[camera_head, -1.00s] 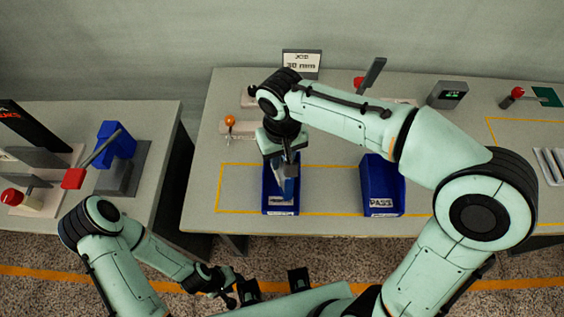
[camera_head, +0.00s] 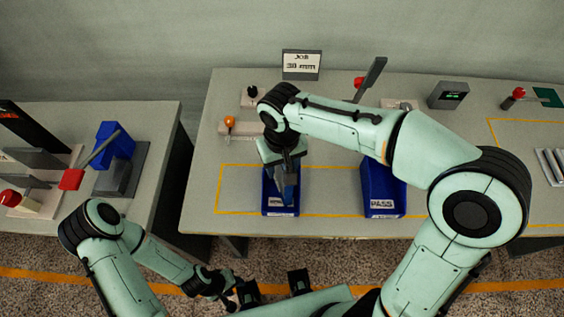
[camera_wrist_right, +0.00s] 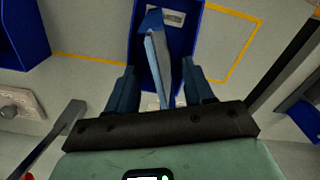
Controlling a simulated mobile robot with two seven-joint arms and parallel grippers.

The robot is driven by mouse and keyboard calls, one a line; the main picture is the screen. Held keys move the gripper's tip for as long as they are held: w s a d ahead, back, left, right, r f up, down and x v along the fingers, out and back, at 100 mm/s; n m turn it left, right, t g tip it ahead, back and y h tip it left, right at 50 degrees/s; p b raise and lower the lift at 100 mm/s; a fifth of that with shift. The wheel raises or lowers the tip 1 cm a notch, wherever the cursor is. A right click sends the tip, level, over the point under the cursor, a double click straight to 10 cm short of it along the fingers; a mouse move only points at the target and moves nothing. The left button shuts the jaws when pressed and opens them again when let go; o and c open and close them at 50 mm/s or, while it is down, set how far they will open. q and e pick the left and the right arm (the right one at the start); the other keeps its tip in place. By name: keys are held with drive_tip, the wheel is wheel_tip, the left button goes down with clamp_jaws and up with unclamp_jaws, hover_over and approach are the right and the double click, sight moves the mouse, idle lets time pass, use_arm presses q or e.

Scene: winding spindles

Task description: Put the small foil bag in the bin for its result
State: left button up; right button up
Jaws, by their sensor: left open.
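The small foil bag (camera_wrist_right: 158,55) shows blue and pale, nearly edge-on, between the fingers of my right gripper (camera_wrist_right: 158,78) in the right wrist view. A gap shows on each side of it, so the fingers look open. In the head view my right gripper (camera_head: 287,176) is over the left blue bin (camera_head: 267,194), and the bag is mostly hidden there. This bin's front label is too small to read. The right blue bin (camera_head: 380,180) is labelled PASS and looks empty. My left gripper (camera_head: 273,287) is open and empty in front of the table.
A JOB 30 mm sign (camera_head: 301,65) stands at the table's back. An orange-knobbed fixture (camera_head: 230,125) is left of my right wrist. A grey box with a green display (camera_head: 448,95) stands at the back right. A side table (camera_head: 160,125) holds a blue device with a red-ended lever (camera_head: 113,145).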

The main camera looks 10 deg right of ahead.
drive_tip(key=shift+r, duration=0.3)
use_arm(q)
drive_tip(key=r+p, duration=0.1)
drive_tip(key=w+r+p, duration=0.1)
drive_tip(key=shift+w+r, duration=0.2)
drive_tip(key=shift+r, duration=0.15)
use_arm(e)
wheel_tip(320, 180, up, 12)
use_arm(q)
drive_tip(key=shift+s, duration=0.1)
use_arm(e)
drive_tip(key=shift+f, duration=0.2)
